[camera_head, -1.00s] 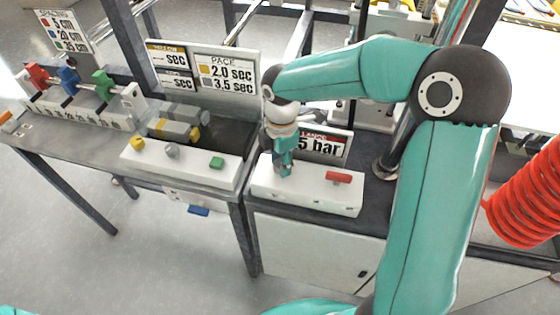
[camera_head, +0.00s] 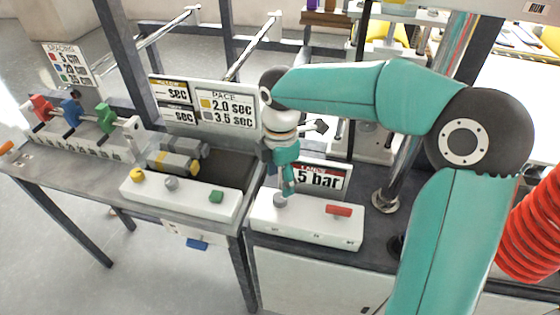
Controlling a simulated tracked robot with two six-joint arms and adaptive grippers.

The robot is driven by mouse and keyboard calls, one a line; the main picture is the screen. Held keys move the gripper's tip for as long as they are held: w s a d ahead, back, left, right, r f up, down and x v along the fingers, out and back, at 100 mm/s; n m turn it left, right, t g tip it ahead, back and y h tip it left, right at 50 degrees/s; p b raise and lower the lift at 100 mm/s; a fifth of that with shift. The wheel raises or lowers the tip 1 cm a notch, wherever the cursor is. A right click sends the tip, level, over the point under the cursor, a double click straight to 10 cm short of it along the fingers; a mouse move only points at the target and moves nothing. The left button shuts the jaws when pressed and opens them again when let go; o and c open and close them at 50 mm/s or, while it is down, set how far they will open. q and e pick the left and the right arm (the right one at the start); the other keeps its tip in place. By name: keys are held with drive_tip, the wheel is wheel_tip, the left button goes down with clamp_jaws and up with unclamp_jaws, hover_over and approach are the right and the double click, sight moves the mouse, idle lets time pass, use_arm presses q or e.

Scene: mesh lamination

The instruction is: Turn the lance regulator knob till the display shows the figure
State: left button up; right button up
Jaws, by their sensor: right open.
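The lance display (camera_head: 322,180) stands behind a white box on the right table and reads what looks like "5 bar"; its left part is hidden by my right gripper. The white box (camera_head: 318,228) carries a grey knob (camera_head: 281,200) on its left and a red handle (camera_head: 338,210) on its right. My right gripper (camera_head: 284,190) points down right above the grey knob, with its fingers open; whether they touch the knob I cannot tell. My left gripper is not in view.
On the left table a white panel (camera_head: 180,203) carries yellow, grey and green knobs. Behind it stand the pace sign (camera_head: 226,105) and grey and yellow blocks (camera_head: 175,160). A rack with red, blue and green clamps (camera_head: 106,118) is far left. A red coiled hose (camera_head: 530,230) hangs at the right.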

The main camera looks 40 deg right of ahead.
sight(280, 197)
wheel_tip(280, 197, up, 5)
drive_tip(key=shift+r, duration=0.15)
idle(0.6)
